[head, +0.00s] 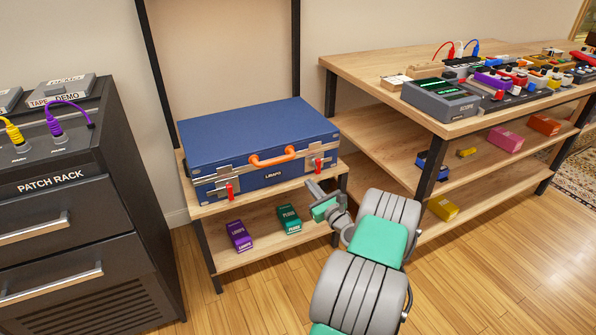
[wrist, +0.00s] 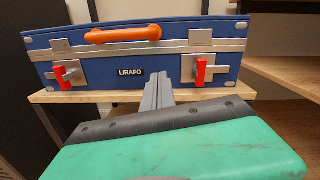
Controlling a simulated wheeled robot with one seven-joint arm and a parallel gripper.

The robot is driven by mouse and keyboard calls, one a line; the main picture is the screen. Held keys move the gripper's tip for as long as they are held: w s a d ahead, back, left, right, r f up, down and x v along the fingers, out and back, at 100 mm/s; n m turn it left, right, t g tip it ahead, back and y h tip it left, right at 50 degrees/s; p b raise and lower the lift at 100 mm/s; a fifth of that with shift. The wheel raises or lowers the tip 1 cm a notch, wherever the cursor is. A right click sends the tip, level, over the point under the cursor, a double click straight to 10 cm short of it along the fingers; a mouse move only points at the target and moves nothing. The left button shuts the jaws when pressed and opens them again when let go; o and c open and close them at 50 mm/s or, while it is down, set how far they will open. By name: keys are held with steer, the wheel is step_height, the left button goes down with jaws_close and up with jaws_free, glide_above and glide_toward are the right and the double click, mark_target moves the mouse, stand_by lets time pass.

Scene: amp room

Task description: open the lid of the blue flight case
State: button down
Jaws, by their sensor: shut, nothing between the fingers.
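The blue flight case (head: 250,135) lies on the top shelf of a small wooden rack, with its lid shut. It has an orange handle (head: 280,157) on the front and a red latch at the left (head: 229,191) and at the right (head: 318,164). In the wrist view the case front (wrist: 112,76) faces me, with the left latch (wrist: 62,77) and right latch (wrist: 201,71) both hanging down. My gripper (head: 312,188) is shut and empty, in front of and below the case's right end. Its fingers (wrist: 158,88) point at the case front, between the label and the right latch.
The rack's lower shelf (head: 255,250) holds a purple box (head: 238,236) and a green box (head: 289,219). A black patch rack (head: 75,200) stands at the left. A wooden table (head: 440,115) with several devices stands at the right. Wooden floor lies open in front.

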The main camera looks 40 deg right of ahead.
steer(key=w+d+r+b, duration=0.1)
steer(key=w+r+b, duration=0.1)
steer(key=w+r, duration=0.2)
steer(key=a+x, duration=0.1)
steer(key=x, duration=0.2)
steer(key=shift+w, duration=0.45)
steer(key=shift+d+r, duration=0.1)
steer(key=shift+d, duration=0.05)
